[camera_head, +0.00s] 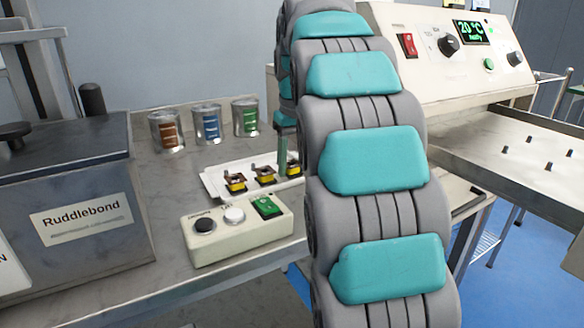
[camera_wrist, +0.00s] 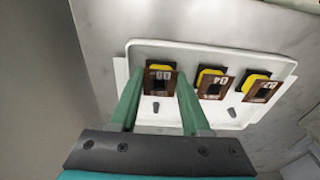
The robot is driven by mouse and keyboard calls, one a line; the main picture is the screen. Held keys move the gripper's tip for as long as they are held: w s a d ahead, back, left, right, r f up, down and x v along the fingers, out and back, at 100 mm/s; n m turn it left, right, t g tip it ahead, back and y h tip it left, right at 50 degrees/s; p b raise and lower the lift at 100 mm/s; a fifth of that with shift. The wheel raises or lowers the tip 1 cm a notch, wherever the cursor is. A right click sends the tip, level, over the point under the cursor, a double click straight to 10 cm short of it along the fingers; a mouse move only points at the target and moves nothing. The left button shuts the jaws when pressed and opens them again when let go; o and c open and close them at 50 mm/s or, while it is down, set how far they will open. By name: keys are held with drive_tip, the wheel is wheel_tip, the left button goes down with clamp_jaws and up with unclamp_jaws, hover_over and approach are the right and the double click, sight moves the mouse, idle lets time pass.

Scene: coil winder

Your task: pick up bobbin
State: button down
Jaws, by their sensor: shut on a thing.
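Three bobbins with yellow windings and brown flanges stand in a row on a white tray (camera_wrist: 225,52). In the wrist view my gripper (camera_wrist: 164,84) has its green fingers on both sides of the left bobbin (camera_wrist: 160,76) and is shut on it. The middle bobbin (camera_wrist: 211,83) and the right bobbin (camera_wrist: 257,88) stand free beside it. In the head view the held bobbin (camera_head: 293,168) is at the tray's right end, partly hidden by my finger and arm. It appears still at tray level; I cannot tell whether it touches the tray.
A control box (camera_head: 238,230) with buttons and a green switch stands in front of the tray. Several cans, one of them blue-labelled (camera_head: 207,123), stand behind. A grey tank marked Ruddlebond (camera_head: 70,205) is at left. A cream machine (camera_head: 450,55) with a pegged plate (camera_head: 525,150) is at right.

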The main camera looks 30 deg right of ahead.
drive_tip(key=shift+r, duration=1.7)
drive_tip(key=shift+s, duration=0.15)
drive_tip(key=s, duration=0.5)
drive_tip(key=s+r+b, duration=0.1)
drive_tip(key=s, duration=0.9)
drive_tip(key=shift+s+d+r, duration=0.25)
drive_tip(key=shift+s, duration=0.1)
